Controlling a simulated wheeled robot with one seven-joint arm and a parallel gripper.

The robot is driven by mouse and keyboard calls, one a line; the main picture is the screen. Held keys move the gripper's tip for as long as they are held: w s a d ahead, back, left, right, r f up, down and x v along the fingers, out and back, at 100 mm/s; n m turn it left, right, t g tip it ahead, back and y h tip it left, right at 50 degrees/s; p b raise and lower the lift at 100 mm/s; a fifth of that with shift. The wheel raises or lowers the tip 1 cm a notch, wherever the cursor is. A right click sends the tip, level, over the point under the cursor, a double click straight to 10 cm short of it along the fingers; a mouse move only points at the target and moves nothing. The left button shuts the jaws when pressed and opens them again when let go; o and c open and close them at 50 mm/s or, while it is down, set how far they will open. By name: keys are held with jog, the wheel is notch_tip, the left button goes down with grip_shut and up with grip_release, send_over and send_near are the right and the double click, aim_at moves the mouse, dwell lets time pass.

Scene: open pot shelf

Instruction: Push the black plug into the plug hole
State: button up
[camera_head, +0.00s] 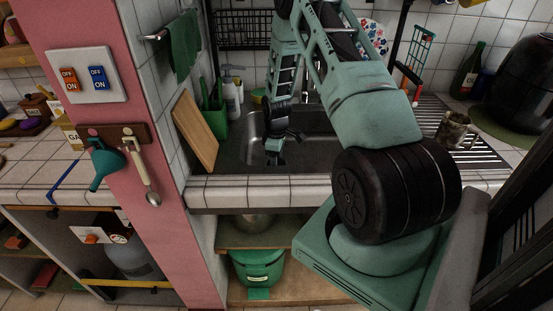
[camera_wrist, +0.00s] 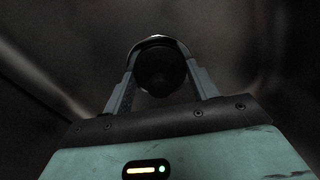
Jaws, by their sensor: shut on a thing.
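My gripper (camera_head: 275,158) points down into the dark metal sink (camera_head: 312,150), toward its left part. In the wrist view my gripper (camera_wrist: 161,80) has its two fingers on either side of the round black plug (camera_wrist: 160,72) and is shut on it. A pale curved metal edge (camera_wrist: 157,40) shows just beyond the plug; it may be the rim of the plug hole. The hole itself is hidden behind the plug, so I cannot tell whether the plug is seated in it. In the head view the plug is too small and dark to make out.
A wooden board (camera_head: 195,132) leans at the sink's left wall, near a green container (camera_head: 214,121) and soap bottles (camera_head: 232,97). A metal mug (camera_head: 455,131) stands on the ridged drainer at right. The tiled front edge (camera_head: 260,190) borders the sink.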

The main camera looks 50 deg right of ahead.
jog(key=o, duration=1)
jog(key=shift+o, duration=0.2)
notch_tip(320, 180, up, 17)
jog(key=b, duration=0.2)
jog(key=shift+r, duration=0.15)
